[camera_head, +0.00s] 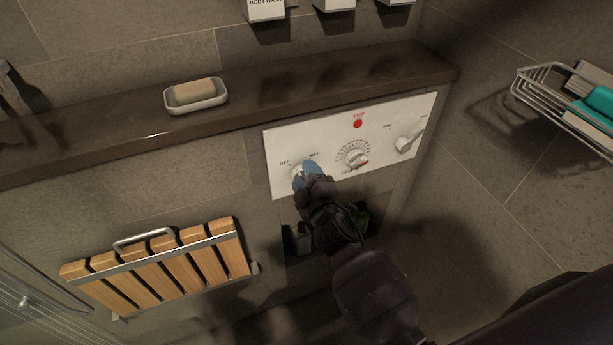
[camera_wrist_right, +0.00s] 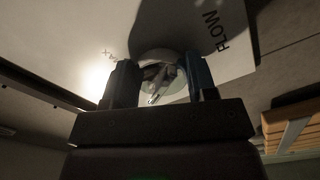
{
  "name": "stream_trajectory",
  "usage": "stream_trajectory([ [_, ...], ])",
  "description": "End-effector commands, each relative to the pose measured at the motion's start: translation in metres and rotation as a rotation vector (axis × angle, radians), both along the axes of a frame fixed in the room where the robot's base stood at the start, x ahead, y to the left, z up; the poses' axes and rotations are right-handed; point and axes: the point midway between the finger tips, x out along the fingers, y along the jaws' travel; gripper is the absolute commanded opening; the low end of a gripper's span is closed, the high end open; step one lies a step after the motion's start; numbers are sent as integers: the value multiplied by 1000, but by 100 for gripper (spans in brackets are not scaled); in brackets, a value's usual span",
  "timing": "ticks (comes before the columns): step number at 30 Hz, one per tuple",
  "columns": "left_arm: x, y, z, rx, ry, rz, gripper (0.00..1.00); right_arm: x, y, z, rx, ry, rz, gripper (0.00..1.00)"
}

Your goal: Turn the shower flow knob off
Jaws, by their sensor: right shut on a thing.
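The white control panel (camera_head: 388,114) is on the wall below the shelf. Its left knob, the flow knob (camera_head: 298,171), sits between the labels OFF and MAX and is partly hidden by my right gripper (camera_head: 308,172). The flow knob shows again in the right wrist view (camera_wrist_right: 158,82), between the two fingers of my right gripper (camera_wrist_right: 160,78), with the word FLOW printed beside it. My right gripper is shut on this knob. The knob's exact pointing direction is hard to tell. My left gripper is not in view.
A dial (camera_head: 355,156), a lever knob (camera_head: 407,143) and a red button (camera_head: 358,124) are also on the panel. A soap dish (camera_head: 196,106) stands on the dark shelf (camera_head: 330,78). A folded wooden slat seat (camera_head: 160,268) and a wire basket (camera_head: 545,98) are on the walls.

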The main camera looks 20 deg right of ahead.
Motion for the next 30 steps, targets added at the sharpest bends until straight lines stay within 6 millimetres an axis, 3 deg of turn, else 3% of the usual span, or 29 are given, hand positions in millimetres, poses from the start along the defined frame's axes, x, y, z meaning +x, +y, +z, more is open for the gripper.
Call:
stream_trajectory([
  [12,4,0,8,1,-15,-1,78,0,0,2,-220,-9,1,28],
  [30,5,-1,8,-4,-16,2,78,0,0,2,-263,-11,1,29],
])
